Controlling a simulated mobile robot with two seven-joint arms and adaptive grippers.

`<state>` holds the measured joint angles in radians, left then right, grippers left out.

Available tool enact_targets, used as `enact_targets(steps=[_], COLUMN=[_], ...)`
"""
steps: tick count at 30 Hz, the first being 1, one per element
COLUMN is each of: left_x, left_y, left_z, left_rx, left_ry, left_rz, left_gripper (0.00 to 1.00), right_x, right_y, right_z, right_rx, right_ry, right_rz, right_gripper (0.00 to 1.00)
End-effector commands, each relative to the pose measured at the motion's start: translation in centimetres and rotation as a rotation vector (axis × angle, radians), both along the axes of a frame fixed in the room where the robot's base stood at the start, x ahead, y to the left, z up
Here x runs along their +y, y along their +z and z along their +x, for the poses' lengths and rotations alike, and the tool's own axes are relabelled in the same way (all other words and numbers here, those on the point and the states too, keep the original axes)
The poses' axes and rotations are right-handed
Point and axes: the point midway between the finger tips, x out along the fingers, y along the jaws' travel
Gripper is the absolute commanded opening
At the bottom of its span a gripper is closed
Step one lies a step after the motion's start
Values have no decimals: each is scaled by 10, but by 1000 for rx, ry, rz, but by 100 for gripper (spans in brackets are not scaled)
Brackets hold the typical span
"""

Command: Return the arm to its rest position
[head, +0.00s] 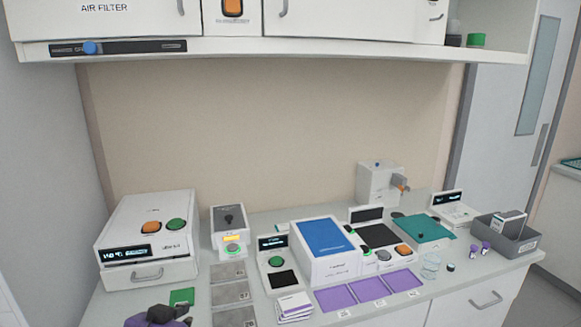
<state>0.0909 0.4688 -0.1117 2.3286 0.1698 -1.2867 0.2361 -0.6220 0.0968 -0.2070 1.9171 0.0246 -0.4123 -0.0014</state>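A dark grey and purple shape (158,316) is cut off by the bottom edge at the left. Two small purple-capped tubes (485,248) stand at the right, beside a grey bin (516,241).
A white machine with a drawer (147,240) stands at the left. A blue-topped white box (325,252) stands mid-bench, with several purple mats (370,288) before it. A clear beaker (430,266) is at the right. A wall cabinet (330,47) overhangs the back.

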Motion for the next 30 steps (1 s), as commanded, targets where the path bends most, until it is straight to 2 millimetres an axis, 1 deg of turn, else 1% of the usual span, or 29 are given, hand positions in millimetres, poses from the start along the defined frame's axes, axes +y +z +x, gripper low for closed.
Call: enact_targets(steps=[1, 2, 3, 5, 6, 7, 8, 9, 11, 12, 14, 15, 20, 21, 24, 30], left_x=[3, 4, 6, 8, 10, 11, 11, 12, 13, 13, 13, 13, 11, 10, 6, -6], left_y=[-33, -48, -69, -95, -110, -119, -128, -137, -149, -156, -164, -169, -182, -188, -207, -246], left_z=[-30, -47, -70, -106, -128, -144, -160, -179, -206, -222, -247, -262, -322, -321, -302, -275], left_rx=[79, 122, 179, 262, 314, 351, 383, 426, 485, 521, 574, 605, 733, 725, 655, 514], left_ry=[22, 32, 48, 70, 84, 93, 102, 114, 128, 139, 152, 162, 197, 192, 176, 146], left_rz=[-4, -2, 0, 3, 5, 5, 6, 7, 7, 6, 6, 6, 0, -2, -13, -47], left_gripper=[0, 0, 0, 0, 0, 0, 0, 0, 0, 0, 0, 0, 0, 0, 0, 0], right_x=[0, 0, 0, 0, 0, 0, 0, 0, 0, -1, -1, -2, -2, -2, -2, -2], right_y=[1, 1, 1, 1, 1, 2, 2, 2, 2, 2, 2, 2, 2, 2, 2, 2], right_z=[1, 2, 2, 3, 3, 3, 3, 3, 3, 3, 3, 3, 3, 4, 4, 4], right_rx=[-3, -4, -4, -5, -5, -5, -5, -6, -6, -6, -6, -6, -7, -7, -8, -8], right_ry=[1, 1, 1, 1, 1, 1, 1, 1, 1, 0, -1, -1, -1, -1, -2, -2], right_rz=[0, 0, 0, 0, 0, 0, 0, 0, 0, -1, -2, -2, -3, -3, -2, -2], right_gripper=[57, 57, 57, 57, 57, 57, 57, 57, 57, 57, 57, 57, 57, 57, 57, 57])
